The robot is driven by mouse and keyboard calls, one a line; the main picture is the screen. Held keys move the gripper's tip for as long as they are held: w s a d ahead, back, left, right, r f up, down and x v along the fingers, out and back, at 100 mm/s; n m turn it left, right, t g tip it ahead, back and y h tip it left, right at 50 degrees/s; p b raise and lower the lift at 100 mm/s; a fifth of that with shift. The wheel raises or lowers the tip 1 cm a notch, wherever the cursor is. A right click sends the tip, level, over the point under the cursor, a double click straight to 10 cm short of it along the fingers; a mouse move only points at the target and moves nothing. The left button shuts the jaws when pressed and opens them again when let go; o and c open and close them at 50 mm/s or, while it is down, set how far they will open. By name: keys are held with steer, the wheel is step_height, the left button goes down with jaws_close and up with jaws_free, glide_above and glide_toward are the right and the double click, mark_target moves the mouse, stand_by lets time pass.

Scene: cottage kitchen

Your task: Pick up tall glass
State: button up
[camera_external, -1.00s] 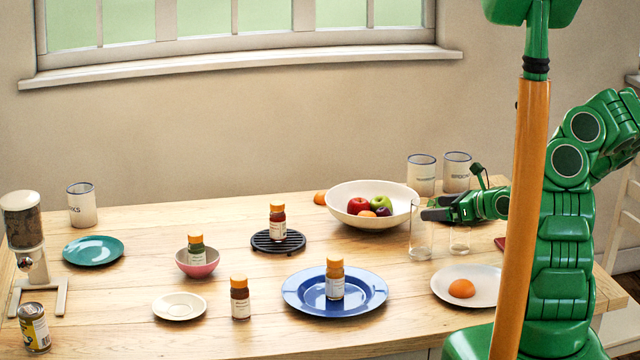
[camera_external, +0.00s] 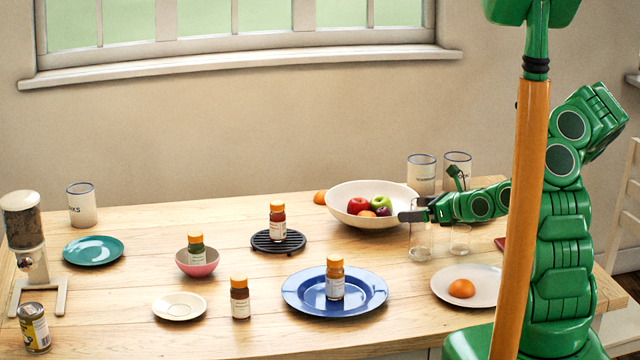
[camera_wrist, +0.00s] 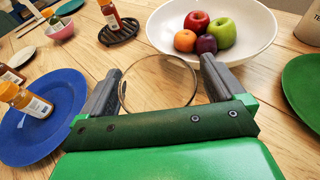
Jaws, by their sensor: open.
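The tall glass (camera_external: 420,243) is clear and stands upright on the table, in front of the fruit bowl and left of a shorter clear glass (camera_external: 460,238). My gripper (camera_external: 408,216) is at the level of its rim in the external view. In the wrist view the tall glass shows as a round rim (camera_wrist: 158,84) between the two fingers of my gripper (camera_wrist: 157,80). The fingers are open, one on each side of the rim. I cannot tell whether either finger touches the glass. The lower part of the glass is hard to make out in the wrist view.
A white bowl (camera_external: 345,208) of fruit stands just behind the glass. A blue plate (camera_external: 300,296) with a bottle is at front left, and a white plate (camera_external: 484,286) with an orange at front right. Two enamel mugs (camera_external: 421,174) stand behind.

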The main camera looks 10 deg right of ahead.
steer(key=shift+w+a, duration=0.1)
steer(key=shift+w, duration=0.05)
steer(key=c, duration=1.6)
